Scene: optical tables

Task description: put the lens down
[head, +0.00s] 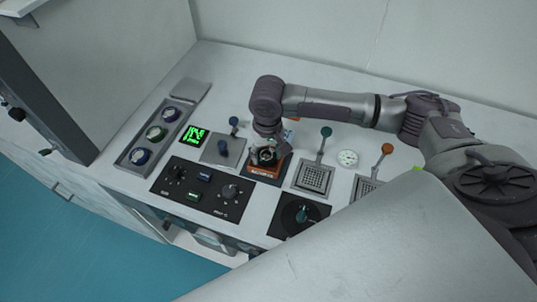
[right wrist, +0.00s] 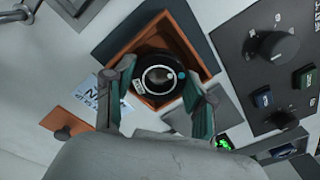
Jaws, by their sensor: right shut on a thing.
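The lens (right wrist: 158,77) is a round black-rimmed disc with a light ring and a blue dot. It sits within the outline of an open orange-brown box (right wrist: 118,44) in the right wrist view. My right gripper (right wrist: 159,86) is shut on the lens, one finger on either side. In the head view the right gripper (head: 265,147) points down over the same box (head: 264,171), with the lens (head: 266,156) partly hidden by the fingers. I cannot tell whether the lens touches the box floor. My left gripper is not in view.
A grey tray (head: 126,158) with several round pieces lies left. A green-lit display (head: 195,135), a black knob panel (head: 207,204) and grey perforated plates with levers (head: 314,177) surround the box. A labelled card (right wrist: 108,88) lies beside it.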

